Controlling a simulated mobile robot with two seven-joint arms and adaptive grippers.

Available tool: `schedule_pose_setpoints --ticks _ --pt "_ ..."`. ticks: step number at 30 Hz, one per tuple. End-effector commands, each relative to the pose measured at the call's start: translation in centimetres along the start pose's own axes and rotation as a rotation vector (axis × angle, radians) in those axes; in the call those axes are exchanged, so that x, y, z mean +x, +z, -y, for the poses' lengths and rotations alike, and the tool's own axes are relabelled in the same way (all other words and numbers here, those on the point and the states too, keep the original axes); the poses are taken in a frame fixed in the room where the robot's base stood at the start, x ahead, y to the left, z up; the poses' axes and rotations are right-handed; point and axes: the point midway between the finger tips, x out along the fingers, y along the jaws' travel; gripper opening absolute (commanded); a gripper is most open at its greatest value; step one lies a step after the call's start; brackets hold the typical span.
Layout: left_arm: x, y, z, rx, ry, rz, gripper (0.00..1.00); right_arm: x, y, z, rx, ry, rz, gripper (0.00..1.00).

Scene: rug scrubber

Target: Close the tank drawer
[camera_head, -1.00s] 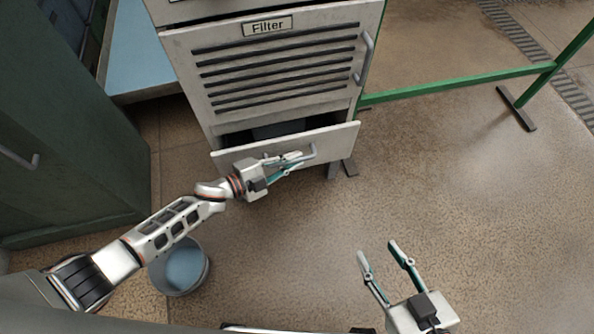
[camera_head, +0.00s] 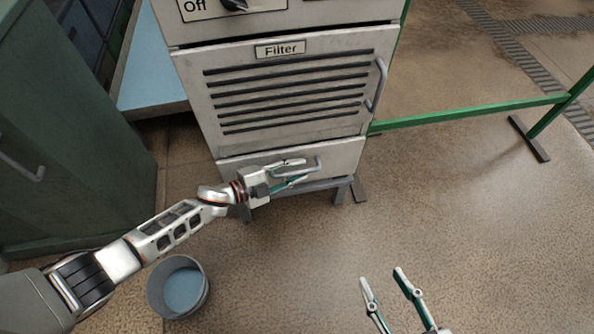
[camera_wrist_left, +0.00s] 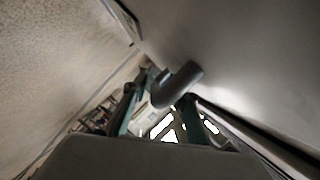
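The tank drawer (camera_head: 340,158) is the pale metal front at the bottom of the cabinet, below the Filter panel. Its front looks flush with the cabinet, with no opening showing above it. Its grey bar handle (camera_head: 318,166) also shows in the left wrist view (camera_wrist_left: 178,86). My left gripper (camera_head: 305,170) is at this handle, its fingers apart on either side of the bar. In the left wrist view the fingers stand apart, with the handle at their tips; contact is unclear. My right gripper (camera_head: 382,274) is open and empty above the floor at the lower right.
The Filter panel (camera_head: 290,95) with its side handle is above the drawer. A bucket (camera_head: 180,288) stands on the floor below my left arm. A green cabinet (camera_head: 70,150) is at the left and a green rail (camera_head: 470,112) at the right.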

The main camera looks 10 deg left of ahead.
Motion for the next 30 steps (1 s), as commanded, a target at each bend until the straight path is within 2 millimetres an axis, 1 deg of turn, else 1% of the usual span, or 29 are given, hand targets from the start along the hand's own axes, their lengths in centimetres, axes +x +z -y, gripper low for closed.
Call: schedule_pose_setpoints --ticks 7,11,14,21,24,27,30 --pt "-0.1 0.0 0.0 -0.001 0.000 -0.001 0.28 0.0 0.2 0.1 0.001 -0.001 0.004 0.40" --pt "-1.1 0.1 -0.1 -0.001 0.001 0.000 0.28 0.0 0.1 0.0 0.000 -0.001 0.003 0.40" --pt "-2.6 0.1 -0.1 0.001 0.002 0.001 0.28 0.0 0.1 0.0 0.000 0.000 0.002 0.40" --pt "-7.6 0.1 -0.2 -0.001 0.003 0.001 0.28 0.0 0.1 0.0 0.000 0.000 0.002 0.40" --pt "-9.3 0.0 -0.1 0.000 0.002 0.000 0.28 0.0 0.1 0.0 -0.001 0.000 0.002 0.40" --pt "-10.6 0.0 -0.1 -0.001 0.002 0.000 0.28 0.0 0.1 0.0 -0.001 0.000 0.002 0.40" --pt "-11.5 0.0 0.0 0.000 0.000 0.000 0.28 0.0 0.1 0.0 -0.001 0.000 0.002 0.40"
